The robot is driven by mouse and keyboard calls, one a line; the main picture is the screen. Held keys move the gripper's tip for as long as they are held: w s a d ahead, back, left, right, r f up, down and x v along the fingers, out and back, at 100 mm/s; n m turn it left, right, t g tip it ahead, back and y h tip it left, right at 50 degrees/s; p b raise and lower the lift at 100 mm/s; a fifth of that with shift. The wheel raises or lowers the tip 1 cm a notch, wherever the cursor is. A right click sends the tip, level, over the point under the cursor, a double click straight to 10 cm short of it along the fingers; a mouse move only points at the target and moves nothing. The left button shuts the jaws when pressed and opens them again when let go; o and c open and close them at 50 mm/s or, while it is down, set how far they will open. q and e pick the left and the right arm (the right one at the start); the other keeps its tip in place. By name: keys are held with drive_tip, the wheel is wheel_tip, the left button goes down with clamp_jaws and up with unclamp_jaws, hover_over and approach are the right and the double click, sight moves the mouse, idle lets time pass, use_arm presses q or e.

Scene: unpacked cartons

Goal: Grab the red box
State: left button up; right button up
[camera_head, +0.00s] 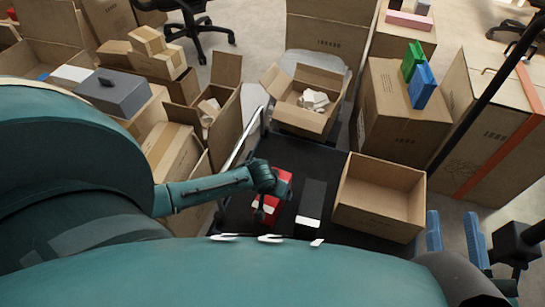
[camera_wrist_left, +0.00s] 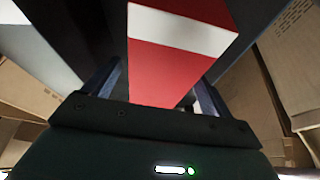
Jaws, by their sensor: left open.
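The red box (camera_head: 284,184) with a white band lies on the black cart top (camera_head: 323,160), partly hidden by my left gripper (camera_head: 264,208). In the left wrist view the red box (camera_wrist_left: 170,68) extends between the two fingers of my left gripper (camera_wrist_left: 160,80). Those fingers are open, one on each side of the box; I cannot tell whether they touch it. My right gripper (camera_head: 453,225) is at the lower right, its two blue fingers apart with nothing between them, away from the red box.
A black box with a white end (camera_head: 312,200) lies just right of the red box. An open empty carton (camera_head: 380,222) stands to its right. Another open carton (camera_head: 304,118) with crumpled paper is behind. A carton with green and blue boxes (camera_head: 395,120) stands at the back right.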

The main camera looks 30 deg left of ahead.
use_arm(q)
drive_tip(key=shift+f, duration=0.25)
idle(0.6)
drive_tip(key=shift+r, duration=0.1)
drive_tip(key=c, duration=1.4)
